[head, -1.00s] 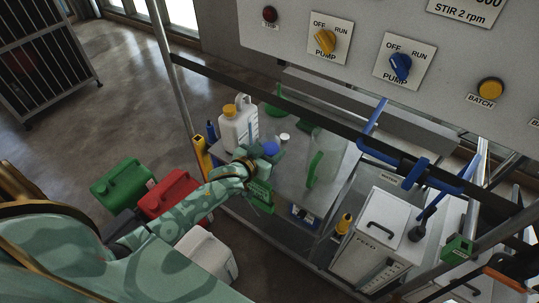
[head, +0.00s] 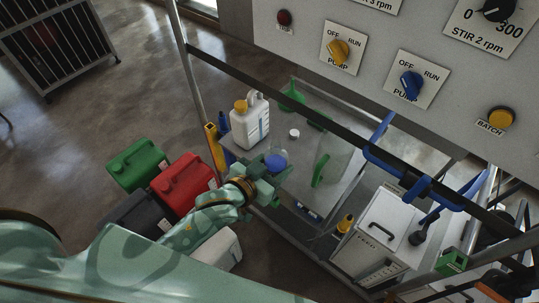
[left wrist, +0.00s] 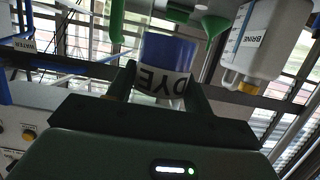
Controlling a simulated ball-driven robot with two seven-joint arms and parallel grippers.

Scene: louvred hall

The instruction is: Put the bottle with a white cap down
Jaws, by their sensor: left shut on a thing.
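My left gripper (head: 272,180) is shut on a blue container with a white DYE label (head: 276,162), at the front left of the grey bench (head: 258,182). In the left wrist view the container (left wrist: 166,62) sits between the two fingers, its label upside down. No white cap shows on it. I cannot tell whether its base touches the bench. A small white round cap (head: 294,133) stands farther back on the bench; what is under it is hidden. My right gripper is not in view.
A white jug with a yellow cap (head: 249,125) stands left of the white cap, a green funnel (head: 292,96) behind. A dark rail (head: 290,95) crosses above. Red (head: 183,184) and green (head: 137,164) jerrycans stand on the floor.

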